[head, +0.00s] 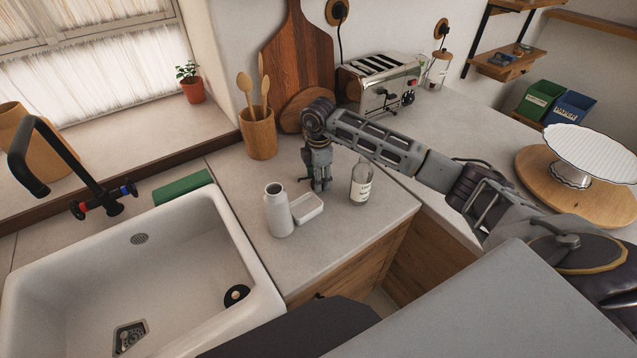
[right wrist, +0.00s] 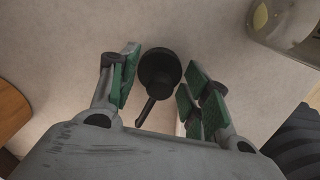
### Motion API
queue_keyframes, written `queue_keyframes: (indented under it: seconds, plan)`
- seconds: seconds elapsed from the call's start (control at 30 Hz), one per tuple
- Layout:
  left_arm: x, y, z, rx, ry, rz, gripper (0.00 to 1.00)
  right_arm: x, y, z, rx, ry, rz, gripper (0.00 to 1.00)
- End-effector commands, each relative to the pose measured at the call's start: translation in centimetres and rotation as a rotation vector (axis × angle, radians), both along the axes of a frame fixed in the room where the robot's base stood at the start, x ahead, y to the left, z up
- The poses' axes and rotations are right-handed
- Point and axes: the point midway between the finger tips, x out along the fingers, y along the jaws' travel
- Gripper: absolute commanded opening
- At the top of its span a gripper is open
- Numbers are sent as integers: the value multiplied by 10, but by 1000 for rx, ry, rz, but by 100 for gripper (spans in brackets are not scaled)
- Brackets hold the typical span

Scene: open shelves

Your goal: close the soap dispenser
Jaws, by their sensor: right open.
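A black pump top (right wrist: 160,68) with a thin nozzle is between my right gripper's fingers in the right wrist view, seen from above against the pale counter. My right gripper (head: 320,187) is open, pointing down over the counter in the head view, with green-padded fingers (right wrist: 160,88) on either side of the pump top. A clear glass bottle with a pale label (head: 361,185) stands upright just right of the gripper, with no pump visible on it; part of it shows in the right wrist view (right wrist: 285,25). A white bottle (head: 278,212) stands to the left, its top also without a pump. My left gripper is out of view.
A small white dish (head: 307,208) sits beside the white bottle. The sink (head: 150,225) lies left. A wooden utensil pot (head: 258,135), cutting board (head: 297,55) and toaster (head: 380,82) stand behind. A white cake stand (head: 590,150) is at right. The front counter strip is clear.

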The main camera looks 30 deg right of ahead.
Motion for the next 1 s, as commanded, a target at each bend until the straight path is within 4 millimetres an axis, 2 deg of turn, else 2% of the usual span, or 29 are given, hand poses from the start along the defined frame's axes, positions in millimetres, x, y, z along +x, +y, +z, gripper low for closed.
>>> queue_keyframes:
  seconds: [0.43, 0.6, 1.0]
  plan:
    - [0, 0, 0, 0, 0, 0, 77, 0, 0, 0, 0, 0, 0, 48]
    - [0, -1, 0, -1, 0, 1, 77, 0, 0, 0, 0, 0, 0, 26]
    - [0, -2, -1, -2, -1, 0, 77, 0, 0, 4, 0, -1, 0, 25]
